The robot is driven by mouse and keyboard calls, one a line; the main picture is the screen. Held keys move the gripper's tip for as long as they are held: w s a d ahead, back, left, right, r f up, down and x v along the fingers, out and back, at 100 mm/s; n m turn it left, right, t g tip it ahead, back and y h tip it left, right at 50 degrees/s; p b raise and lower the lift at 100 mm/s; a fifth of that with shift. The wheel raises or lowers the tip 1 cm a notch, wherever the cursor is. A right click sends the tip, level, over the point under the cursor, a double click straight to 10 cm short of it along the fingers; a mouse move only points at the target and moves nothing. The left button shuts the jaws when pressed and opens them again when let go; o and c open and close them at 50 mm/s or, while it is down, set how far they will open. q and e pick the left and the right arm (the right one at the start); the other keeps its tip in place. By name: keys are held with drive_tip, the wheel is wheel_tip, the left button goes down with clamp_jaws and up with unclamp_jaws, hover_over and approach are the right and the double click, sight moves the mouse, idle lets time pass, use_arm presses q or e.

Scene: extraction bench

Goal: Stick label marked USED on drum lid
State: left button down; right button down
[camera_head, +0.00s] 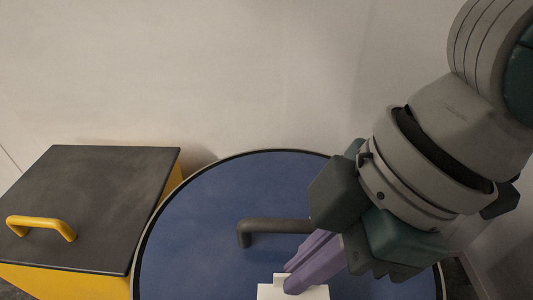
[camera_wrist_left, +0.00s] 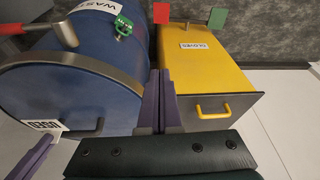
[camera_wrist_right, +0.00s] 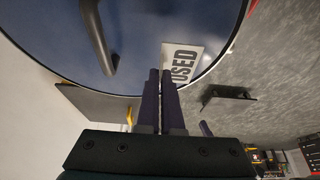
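The drum lid (camera_head: 200,235) is round and blue with a dark rim and a dark bar handle (camera_head: 270,226). My right gripper (camera_head: 290,280) is over the lid, its purple fingers shut on a white label (camera_head: 265,292).
The yellow bin (camera_wrist_left: 205,75), labelled GLOVES, stands beside the drum; its dark lid (camera_head: 100,195) has a yellow handle (camera_head: 42,226). A pale wall (camera_head: 220,70) rises behind.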

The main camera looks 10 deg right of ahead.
sight(300, 297)
drive_tip(key=shift+r+p, duration=0.2)
drive_tip(key=shift+p, duration=0.3)
drive_tip(key=shift+f, duration=0.25)
drive_tip(key=shift+f+b, duration=1.3)
drive_tip(key=shift+f, duration=1.6)
drive_tip(key=shift+f, duration=0.55)
drive_tip(key=shift+d+f, duration=0.15)
drive_tip(key=c, duration=1.5)
unclamp_jaws()
drive_tip(key=shift+c, duration=0.2)
drive_tip(key=o, duration=0.5)
drive_tip(key=shift+o, duration=0.2)
